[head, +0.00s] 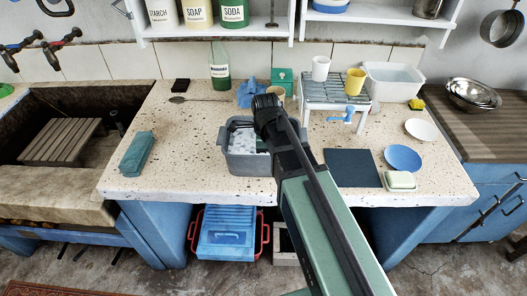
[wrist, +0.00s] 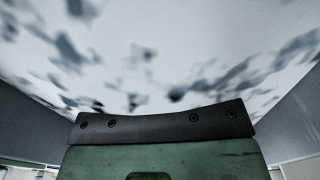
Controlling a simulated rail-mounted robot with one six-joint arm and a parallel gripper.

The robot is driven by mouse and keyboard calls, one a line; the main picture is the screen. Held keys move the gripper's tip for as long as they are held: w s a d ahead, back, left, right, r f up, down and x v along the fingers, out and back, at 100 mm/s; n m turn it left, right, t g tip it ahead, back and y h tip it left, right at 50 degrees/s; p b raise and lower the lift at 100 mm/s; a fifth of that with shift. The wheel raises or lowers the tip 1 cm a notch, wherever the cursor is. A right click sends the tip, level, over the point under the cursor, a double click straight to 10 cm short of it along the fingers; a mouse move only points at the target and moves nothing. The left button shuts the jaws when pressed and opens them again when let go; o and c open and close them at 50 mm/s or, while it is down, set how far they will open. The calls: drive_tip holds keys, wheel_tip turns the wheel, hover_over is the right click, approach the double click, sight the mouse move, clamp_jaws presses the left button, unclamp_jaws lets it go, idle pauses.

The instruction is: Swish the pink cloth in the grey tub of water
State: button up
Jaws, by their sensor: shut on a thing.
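The grey tub (head: 250,163) stands on the speckled stone counter, with white, patchy suds or water (head: 241,140) inside. My gripper (head: 262,146) reaches down into the tub, mostly hidden behind my own wrist and arm. In the wrist view, the dark-edged green gripper (wrist: 160,135) is close over the white, grey-blotched surface (wrist: 150,60), with grey tub walls at both sides. The gripper is shut; its tips and what they hold are out of sight. No pink cloth shows in either view, so any cloth in the grip is hidden.
A dark mat (head: 351,168), blue plate (head: 403,158) and soap dish (head: 400,181) lie right of the tub. A rack (head: 335,92) with cups stands behind. A blue cloth (head: 250,94) and green bottle (head: 220,68) are behind left. The counter left of the tub is mostly clear.

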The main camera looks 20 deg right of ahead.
drive_tip(key=shift+w+a, duration=0.2)
drive_tip(key=shift+a, duration=0.5)
wheel_tip(320, 180, up, 12)
drive_tip(key=p, duration=1.1)
drive_tip(key=shift+f+p, duration=0.15)
drive_tip(key=shift+p, duration=0.2)
drive_tip(key=shift+f, duration=0.1)
idle(0.3)
